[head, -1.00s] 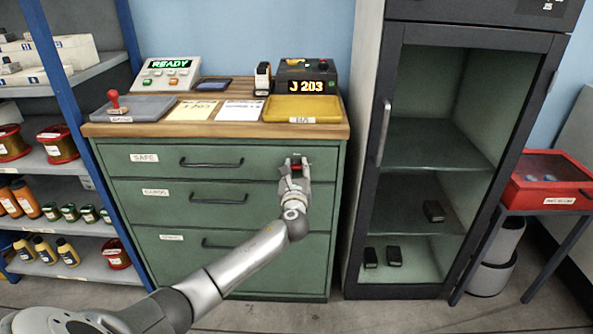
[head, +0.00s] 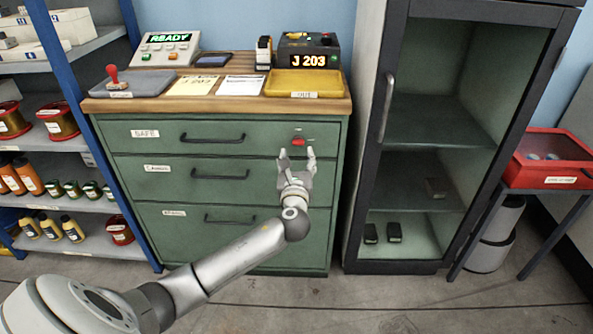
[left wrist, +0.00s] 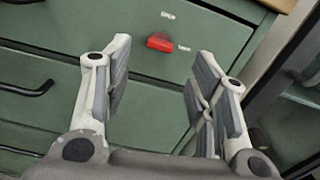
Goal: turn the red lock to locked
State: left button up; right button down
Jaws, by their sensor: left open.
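The red lock (head: 299,142) is a small red knob at the right of the top green drawer (head: 262,137). In the left wrist view the red lock (left wrist: 160,43) lies lengthwise about along the drawer front, its right end toward one of two small labels. The label words are too blurred to read. My left gripper (head: 297,156) is open and empty, just below and in front of the lock. In the left wrist view the left gripper's fingers (left wrist: 163,62) stand wide apart, with the lock beyond the gap, apart from them. My right gripper is not in view.
The wooden top (head: 225,102) above the drawers bears a yellow tray (head: 303,92), papers and devices. Drawer handles (head: 212,138) stick out to the left. A dark open-looking cabinet (head: 420,140) stands close on the right, a shelf rack (head: 70,175) on the left.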

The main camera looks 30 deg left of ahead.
pick_arm(q)
jog(key=v, duration=0.5)
dwell(0.4)
